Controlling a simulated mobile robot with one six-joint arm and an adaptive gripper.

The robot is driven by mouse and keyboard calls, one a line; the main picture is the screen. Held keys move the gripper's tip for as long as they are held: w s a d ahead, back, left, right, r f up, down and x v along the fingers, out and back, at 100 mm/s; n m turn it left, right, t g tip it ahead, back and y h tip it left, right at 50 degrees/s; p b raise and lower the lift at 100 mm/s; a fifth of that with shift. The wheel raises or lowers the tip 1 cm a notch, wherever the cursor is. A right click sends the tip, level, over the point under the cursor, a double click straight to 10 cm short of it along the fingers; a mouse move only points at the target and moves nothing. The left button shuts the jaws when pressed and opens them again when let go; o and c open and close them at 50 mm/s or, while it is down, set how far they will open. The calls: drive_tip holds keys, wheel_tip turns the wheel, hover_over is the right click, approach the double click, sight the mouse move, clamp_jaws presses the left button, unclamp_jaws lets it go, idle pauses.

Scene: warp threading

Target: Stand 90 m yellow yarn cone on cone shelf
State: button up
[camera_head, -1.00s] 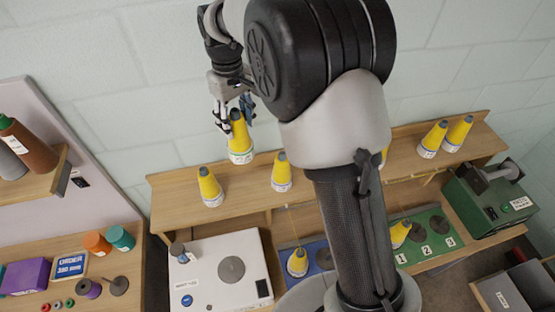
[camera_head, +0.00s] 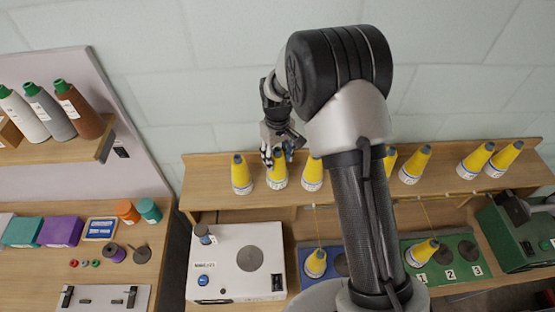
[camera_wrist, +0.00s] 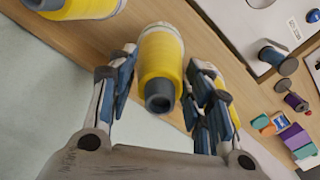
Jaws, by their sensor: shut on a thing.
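My gripper (camera_head: 277,157) is shut on a yellow yarn cone (camera_head: 277,174), grey tip up and white-labelled base down. The held cone is upright at the cone shelf (camera_head: 213,208), with its base level with its neighbours' bases; I cannot tell whether it touches the board. In the wrist view the held cone (camera_wrist: 160,66) sits between the blue-padded fingers (camera_wrist: 162,90). Yellow cones stand apart on its left (camera_head: 241,175) and right (camera_head: 312,174). The label lengths are too small to read.
More yellow cones (camera_head: 415,165) stand further right on the shelf, partly behind my arm. Below are a white box (camera_head: 225,260) with a round grey plate, and a green numbered board (camera_head: 450,270) with a cone. A bottle shelf (camera_head: 85,150) is at left.

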sight(278, 179)
wheel_tip(278, 179, down, 2)
drive_tip(key=shift+w+f, duration=0.15)
drive_tip(key=shift+f, duration=0.15)
drive_tip(key=o, duration=0.9)
